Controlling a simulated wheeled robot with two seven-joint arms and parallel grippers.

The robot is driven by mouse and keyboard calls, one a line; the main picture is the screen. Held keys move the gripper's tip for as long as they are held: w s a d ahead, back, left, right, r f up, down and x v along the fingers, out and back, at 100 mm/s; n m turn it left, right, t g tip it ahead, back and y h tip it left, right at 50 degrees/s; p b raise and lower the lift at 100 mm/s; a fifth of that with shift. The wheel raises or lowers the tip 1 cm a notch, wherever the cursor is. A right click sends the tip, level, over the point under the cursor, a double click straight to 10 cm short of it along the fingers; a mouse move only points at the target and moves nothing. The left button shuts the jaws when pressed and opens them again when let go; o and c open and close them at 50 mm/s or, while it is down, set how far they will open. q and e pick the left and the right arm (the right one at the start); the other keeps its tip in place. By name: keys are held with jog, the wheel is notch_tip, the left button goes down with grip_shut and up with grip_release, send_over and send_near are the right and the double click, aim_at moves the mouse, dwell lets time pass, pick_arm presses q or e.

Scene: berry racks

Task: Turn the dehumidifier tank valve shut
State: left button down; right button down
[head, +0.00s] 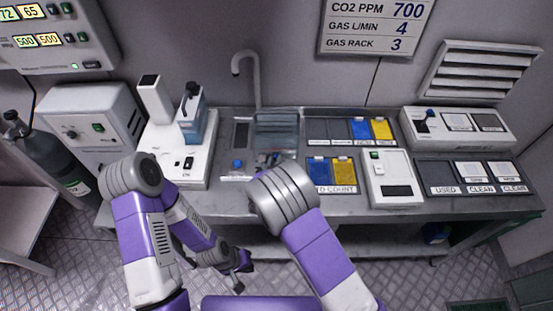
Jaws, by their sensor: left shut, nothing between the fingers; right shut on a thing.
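A translucent grey-blue tank (277,128) stands at the sink below the curved tap, in the middle of the bench. My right gripper (268,159) is at the tank's lower front, partly hidden by my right wrist. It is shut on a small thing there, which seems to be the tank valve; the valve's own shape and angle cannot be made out. My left gripper (240,283) is shut and empty, low in front of the bench and well away from the tank.
A blue knob (238,164) is left of my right gripper. A white machine (199,173) with a blue black-handled container (193,121) stands further left. Blue and yellow packs (343,172) and a white device (391,188) are to the right. The floor in front is clear.

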jog(key=shift+a+n+h+p, duration=0.1)
jog(key=shift+n+h+p, duration=0.35)
jog(key=shift+n, duration=0.25)
jog(key=c, duration=0.9)
grip_release()
jog(key=shift+p+v, duration=0.55)
jog(key=shift+v, duration=3.2)
